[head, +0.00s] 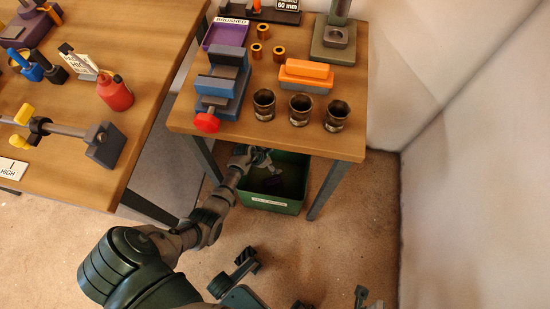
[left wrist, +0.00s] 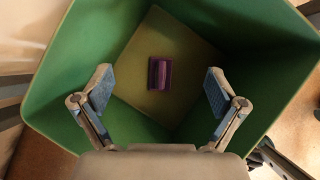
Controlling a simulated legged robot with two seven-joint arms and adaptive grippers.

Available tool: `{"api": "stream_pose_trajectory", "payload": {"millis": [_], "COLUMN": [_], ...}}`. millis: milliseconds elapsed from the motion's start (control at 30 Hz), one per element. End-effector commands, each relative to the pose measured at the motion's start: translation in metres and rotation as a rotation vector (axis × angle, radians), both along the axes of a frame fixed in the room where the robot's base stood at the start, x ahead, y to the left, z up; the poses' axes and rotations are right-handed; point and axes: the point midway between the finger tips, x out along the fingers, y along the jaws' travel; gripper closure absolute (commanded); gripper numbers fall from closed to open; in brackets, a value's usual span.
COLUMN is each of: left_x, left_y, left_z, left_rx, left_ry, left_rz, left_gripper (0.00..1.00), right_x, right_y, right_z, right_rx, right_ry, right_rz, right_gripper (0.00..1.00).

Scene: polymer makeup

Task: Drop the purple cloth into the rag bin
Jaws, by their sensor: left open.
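The purple cloth (left wrist: 160,73) lies as a small folded bundle on the floor of the green rag bin (left wrist: 72,75), seen from above in the left wrist view. In the head view the bin (head: 270,203) stands on the floor under the small table, with a pale label on its front. My left gripper (head: 262,160) reaches under the table edge over the bin. In the left wrist view its two fingers (left wrist: 160,92) are spread wide with nothing between them, and the cloth is apart from them, lower down. Grey parts of my own show at the bottom of the head view; the right gripper's jaws are unclear.
The small table (head: 350,146) overhangs the bin, and its legs (head: 328,190) stand close by. It carries several dark cups (head: 300,109), an orange block (head: 306,72) and a blue vise (head: 223,85). A larger workbench (head: 80,180) stands left. Carpet is free on the right.

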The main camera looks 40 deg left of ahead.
Motion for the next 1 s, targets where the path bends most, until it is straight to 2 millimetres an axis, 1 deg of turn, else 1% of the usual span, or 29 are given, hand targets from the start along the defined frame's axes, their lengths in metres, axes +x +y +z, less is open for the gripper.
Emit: {"api": "stream_pose_trajectory", "payload": {"millis": [167,400,500,633,1000], "left_x": [-0.010,-0.028,-0.033,-0.035,-0.035], "left_y": [0.005,0.013,0.015,0.015,0.015], "left_z": [0.016,0.047,0.056,0.060,0.060], "left_rx": [0.007,0.006,0.004,0.002,0.001], "left_ry": [-0.001,-0.001,0.001,0.001,0.002], "left_rz": [-0.001,-0.001,-0.001,-0.002,-0.001], "left_gripper": [0.04,0.04,0.04,0.04,0.04], "right_x": [0.000,0.000,0.000,0.000,0.003], "right_y": [-0.001,-0.001,-0.001,-0.001,0.000], "right_z": [0.000,0.000,0.000,0.000,-0.001], "right_rx": [0.001,0.001,0.001,0.001,0.000], "right_ry": [0.000,0.000,0.000,0.000,0.003], "right_rz": [0.000,0.000,0.000,0.000,0.001], "right_gripper": [0.57,0.57,0.57,0.57,0.57]}}
